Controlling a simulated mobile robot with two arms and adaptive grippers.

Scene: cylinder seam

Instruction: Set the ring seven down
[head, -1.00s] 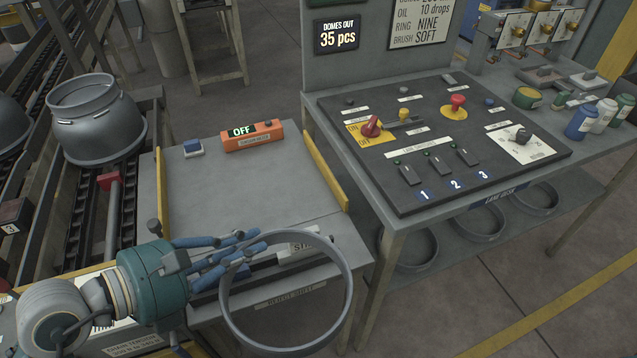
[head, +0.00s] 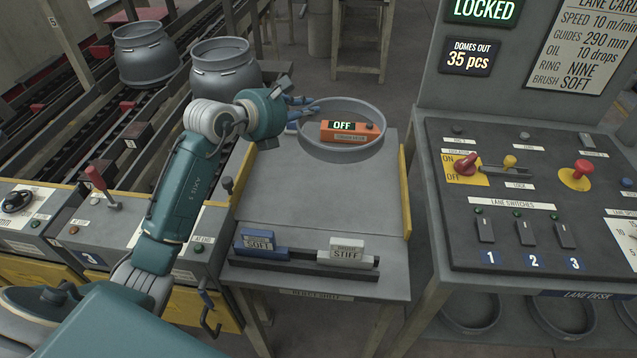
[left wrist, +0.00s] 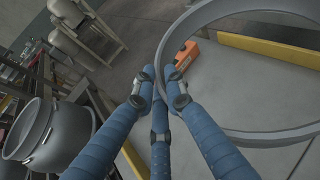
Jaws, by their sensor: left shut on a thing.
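The grey ring (head: 348,157) is at the far end of the grey bench top (head: 315,205), around or above the orange box as seen in the head view. My left gripper (head: 303,112) is shut on the ring's left edge. In the left wrist view my blue fingers (left wrist: 160,88) meet the near side of the ring (left wrist: 270,136). I cannot tell whether the ring touches the bench or hangs just above it. No number is readable on the ring. My right gripper is not in view.
The orange box (head: 350,136) reading OFF stands at the bench's far end. SOFT (head: 262,243) and STIFF (head: 346,250) brushes sit at the near edge. A yellow rail (head: 405,195) bounds the right side; the lane desk (head: 540,292) stands beyond. The bench middle is clear.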

